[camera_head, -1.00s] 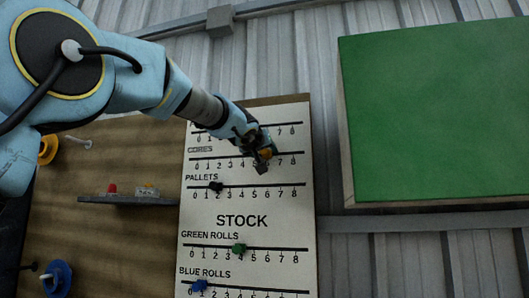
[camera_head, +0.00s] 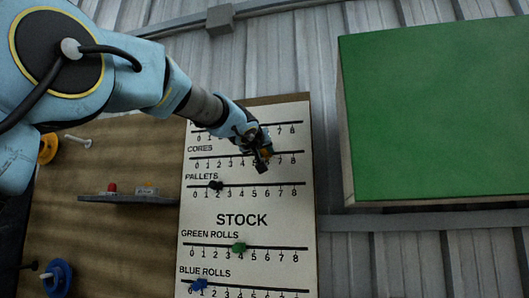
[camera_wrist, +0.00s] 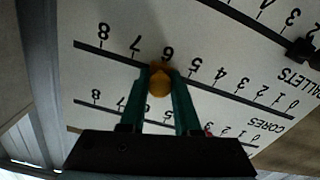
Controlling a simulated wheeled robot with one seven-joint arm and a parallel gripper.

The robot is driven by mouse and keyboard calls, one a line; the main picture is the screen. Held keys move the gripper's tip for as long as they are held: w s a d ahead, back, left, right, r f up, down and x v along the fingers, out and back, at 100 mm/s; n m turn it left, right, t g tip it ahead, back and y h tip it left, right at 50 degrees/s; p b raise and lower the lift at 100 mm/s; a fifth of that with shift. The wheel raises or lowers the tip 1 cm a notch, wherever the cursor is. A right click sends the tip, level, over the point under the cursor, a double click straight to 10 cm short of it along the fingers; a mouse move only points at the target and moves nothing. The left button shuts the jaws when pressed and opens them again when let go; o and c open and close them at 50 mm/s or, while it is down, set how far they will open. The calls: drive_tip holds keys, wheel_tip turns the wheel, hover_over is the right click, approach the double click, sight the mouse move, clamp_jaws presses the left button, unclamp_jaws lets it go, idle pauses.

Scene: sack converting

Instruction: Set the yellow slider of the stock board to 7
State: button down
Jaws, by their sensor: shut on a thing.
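The stock board (camera_head: 300,220) is a tall white panel with several numbered slider lines. The yellow slider (camera_wrist: 160,80) is on the CORES line and sits by the 6 in the wrist view, where the board appears upside down. My gripper (camera_wrist: 162,76) has its two green fingers on either side of the knob, shut on it. The topmost row's label is hidden by my arm.
A black slider (camera_head: 215,185) is near 2 on PALLETS, a green slider (camera_head: 239,247) near 4 on GREEN ROLLS, and a blue slider (camera_head: 199,285) near the low end of BLUE ROLLS. A shelf (camera_head: 120,199) is left of the board. A green panel (camera_head: 435,110) is at right.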

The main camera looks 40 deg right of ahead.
sight(280, 153)
idle(0.6)
drive_tip(key=shift+s+d+f+b, duration=0.1)
drive_tip(key=shift+s+d+b, duration=0.25)
drive_tip(key=shift+s+b, duration=0.25)
drive_tip(key=shift+s+d+f+b, duration=0.1)
drive_tip(key=shift+s+d+b, duration=0.25)
drive_tip(key=shift+s+b, duration=0.25)
drive_tip(key=shift+s+d+r+b, duration=0.2)
drive_tip(key=shift+s+d+b, duration=0.1)
drive_tip(key=shift+s+d, duration=0.15)
drive_tip(key=shift+a, duration=0.1)
drive_tip(key=c, duration=0.6)
unclamp_jaws()
drive_tip(key=shift+s, duration=0.1)
